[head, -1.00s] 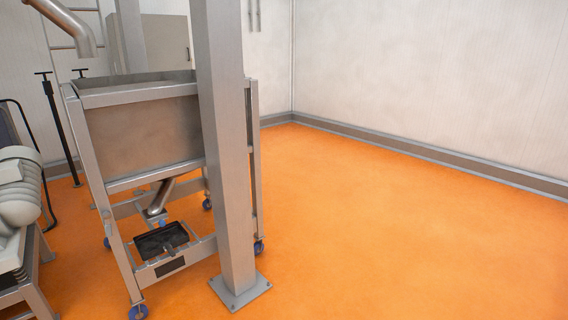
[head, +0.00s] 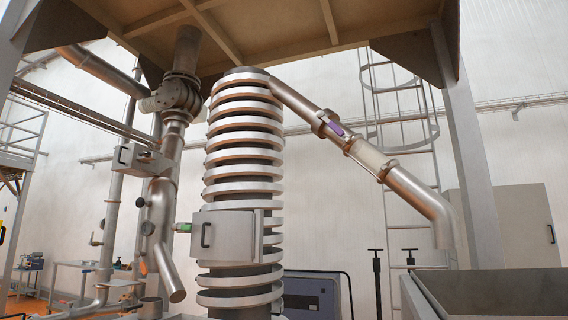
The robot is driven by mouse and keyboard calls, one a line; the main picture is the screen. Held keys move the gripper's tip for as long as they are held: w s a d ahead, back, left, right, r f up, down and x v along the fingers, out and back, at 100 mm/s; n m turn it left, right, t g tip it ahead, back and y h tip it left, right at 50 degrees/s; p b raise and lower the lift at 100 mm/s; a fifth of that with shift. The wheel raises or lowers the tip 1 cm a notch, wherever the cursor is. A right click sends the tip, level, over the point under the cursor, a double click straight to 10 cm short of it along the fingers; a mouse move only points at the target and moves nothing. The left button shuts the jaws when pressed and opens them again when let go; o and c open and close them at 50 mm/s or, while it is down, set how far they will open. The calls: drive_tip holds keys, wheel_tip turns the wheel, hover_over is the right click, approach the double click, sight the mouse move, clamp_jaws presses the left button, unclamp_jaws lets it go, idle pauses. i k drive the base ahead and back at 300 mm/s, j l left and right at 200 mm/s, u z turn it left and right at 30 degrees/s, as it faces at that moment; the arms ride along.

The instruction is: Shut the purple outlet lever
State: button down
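The purple outlet lever (head: 335,129) shows in the head view, right of the centre. It lies along the upper part of a sloping steel outlet pipe (head: 415,190), close to a clamp collar. The pipe runs from the top of a tall ribbed column (head: 245,150) down to the right. The lever is small in view, and I cannot tell its exact setting. My gripper is not in view.
A steel hopper bin (head: 500,290) stands at the lower right, below the pipe's end. A grey post (head: 470,150) and a caged ladder (head: 395,120) are behind the pipe. A platform (head: 240,30) hangs overhead. The floor near me is out of view.

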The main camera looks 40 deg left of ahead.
sight(320, 114)
drive_tip(key=i+u, duration=0.95)
drive_tip(key=i+l+u, duration=0.2)
drive_tip(key=u, duration=0.25)
drive_tip(key=i+l+u, duration=0.75)
